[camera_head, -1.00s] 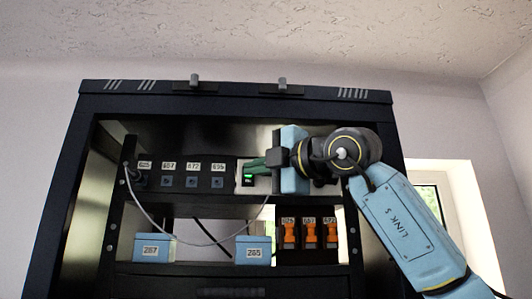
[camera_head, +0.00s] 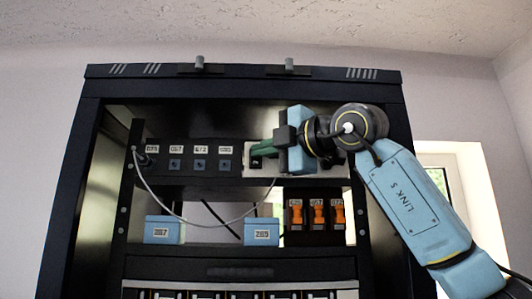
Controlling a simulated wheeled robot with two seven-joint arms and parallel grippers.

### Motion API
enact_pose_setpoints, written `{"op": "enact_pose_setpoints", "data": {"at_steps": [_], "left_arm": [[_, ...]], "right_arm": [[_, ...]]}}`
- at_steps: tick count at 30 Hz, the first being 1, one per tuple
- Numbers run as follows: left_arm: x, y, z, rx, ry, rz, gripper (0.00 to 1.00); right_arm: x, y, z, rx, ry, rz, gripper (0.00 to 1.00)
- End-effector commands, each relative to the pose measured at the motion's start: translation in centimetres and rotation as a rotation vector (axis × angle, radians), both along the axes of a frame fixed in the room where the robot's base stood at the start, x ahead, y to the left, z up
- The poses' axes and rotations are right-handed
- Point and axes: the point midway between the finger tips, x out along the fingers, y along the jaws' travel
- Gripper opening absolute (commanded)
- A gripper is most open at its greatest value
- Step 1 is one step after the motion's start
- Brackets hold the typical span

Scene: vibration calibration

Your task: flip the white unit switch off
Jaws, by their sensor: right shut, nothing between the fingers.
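The white unit (camera_head: 248,171) sits on the upper shelf of the black rack, right of a row of dark labelled ports. Its switch (camera_head: 256,163) shows dark, with no green light visible. My right gripper (camera_head: 255,150) comes in from the right, its green fingers shut and empty, with the tips at the switch's upper edge. I cannot tell whether they touch it. The gripper's blue body hides the unit's right part. My left gripper is not in view.
A grey cable (camera_head: 185,217) hangs in a loop from the left port toward the white unit. Blue labelled boxes (camera_head: 162,230) and (camera_head: 261,231) a second blue box stand below. Orange switches (camera_head: 318,214) are at the lower right. The black rack frame (camera_head: 90,180) surrounds everything.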

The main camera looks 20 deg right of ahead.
Motion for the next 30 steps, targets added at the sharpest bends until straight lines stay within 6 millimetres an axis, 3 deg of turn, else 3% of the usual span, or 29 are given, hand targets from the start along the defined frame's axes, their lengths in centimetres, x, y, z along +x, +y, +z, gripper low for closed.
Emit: {"op": "enact_pose_setpoints", "data": {"at_steps": [4,15,21,30], "left_arm": [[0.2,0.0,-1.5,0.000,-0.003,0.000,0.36],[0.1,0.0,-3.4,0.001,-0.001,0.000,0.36],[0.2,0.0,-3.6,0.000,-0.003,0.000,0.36],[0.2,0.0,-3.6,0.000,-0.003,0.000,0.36]], "right_arm": [[-2.1,1.5,0.2,-0.001,-0.006,0.014,0.00],[-8.8,-2.7,1.0,0.000,-0.005,0.011,0.00],[-10.3,-3.6,1.3,0.000,-0.003,0.011,0.00],[-10.5,-3.7,1.3,-0.001,-0.002,0.012,0.00]]}}
